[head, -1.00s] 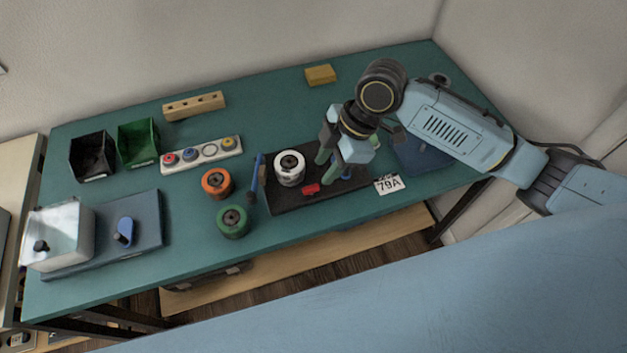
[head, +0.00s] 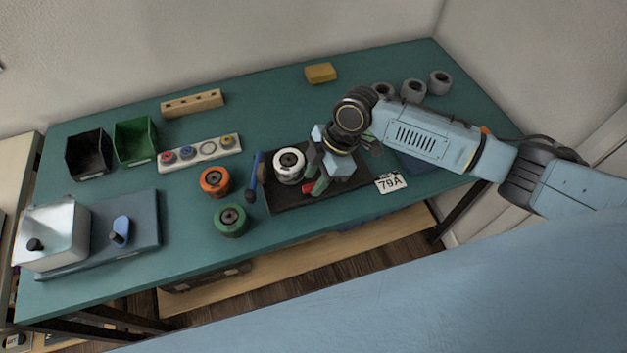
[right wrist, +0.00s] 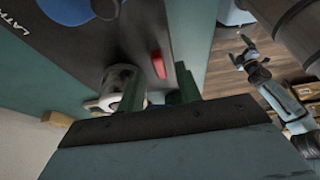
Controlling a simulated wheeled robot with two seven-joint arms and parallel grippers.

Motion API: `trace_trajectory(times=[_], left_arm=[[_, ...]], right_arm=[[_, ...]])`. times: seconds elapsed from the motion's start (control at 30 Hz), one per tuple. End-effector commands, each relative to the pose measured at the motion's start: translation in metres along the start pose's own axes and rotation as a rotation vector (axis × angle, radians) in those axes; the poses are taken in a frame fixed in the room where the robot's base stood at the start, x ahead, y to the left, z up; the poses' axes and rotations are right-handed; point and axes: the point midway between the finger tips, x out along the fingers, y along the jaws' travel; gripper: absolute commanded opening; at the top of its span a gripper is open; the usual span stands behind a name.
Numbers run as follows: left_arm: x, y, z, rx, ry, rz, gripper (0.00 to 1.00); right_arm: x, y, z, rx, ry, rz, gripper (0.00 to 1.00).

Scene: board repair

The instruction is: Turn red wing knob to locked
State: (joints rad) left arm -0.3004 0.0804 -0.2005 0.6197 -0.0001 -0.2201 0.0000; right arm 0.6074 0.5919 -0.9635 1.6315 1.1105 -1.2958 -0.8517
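The red wing knob (head: 307,188) is on the black board (head: 283,202), partly hidden by my right gripper (head: 316,183). In the right wrist view the red knob (right wrist: 158,64) appears as an elongated red piece beyond and between the two green fingertips. My right gripper (right wrist: 160,88) is open there, with a clear gap between its fingers and nothing held. Contact with the knob cannot be made out. In the right wrist view another arm, seemingly my left, has its gripper (right wrist: 246,55) far off to the right, too small to read. The head view does not show it.
A white-and-black spool (head: 289,166) stands close left of the right gripper. A blue-handled tool (head: 254,174), an orange spool (head: 215,181) and a green spool (head: 231,220) are further left. The table's front centre is clear.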

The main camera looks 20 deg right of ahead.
Motion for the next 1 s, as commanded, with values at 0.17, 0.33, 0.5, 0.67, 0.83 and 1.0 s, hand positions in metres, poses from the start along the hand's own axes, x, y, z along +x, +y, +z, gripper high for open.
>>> trace_trajectory(times=[0.17, 0.33, 0.5, 0.67, 0.83, 1.0], left_arm=[[0.0024, -0.0001, -0.0001, 0.0, 0.0, 0.0, 1.0], [0.0023, -0.0002, -0.0002, 0.0, 0.001, 0.0, 1.0], [0.0023, -0.0004, -0.0003, 0.0, 0.001, -0.001, 1.0], [0.0023, -0.0005, -0.0004, 0.0, 0.001, -0.001, 1.0], [0.0023, -0.0006, -0.0005, 0.0, 0.001, -0.001, 1.0], [-0.0008, -0.0008, -0.0008, 0.0, 0.001, -0.001, 1.0]], right_arm=[[0.0133, 0.0003, -0.0002, -0.001, 0.0, 0.001, 0.35], [0.0148, 0.0002, -0.0002, -0.001, 0.0, 0.002, 0.35], [0.0146, 0.0001, -0.0002, 0.0, 0.0, 0.001, 0.29], [0.0145, 0.0001, -0.0003, 0.0, 0.0, 0.001, 0.08], [0.0144, 0.0, -0.0002, 0.0, 0.0, 0.001, 0.0], [0.0138, -0.0004, -0.0005, 0.011, 0.0, 0.004, 0.0]])
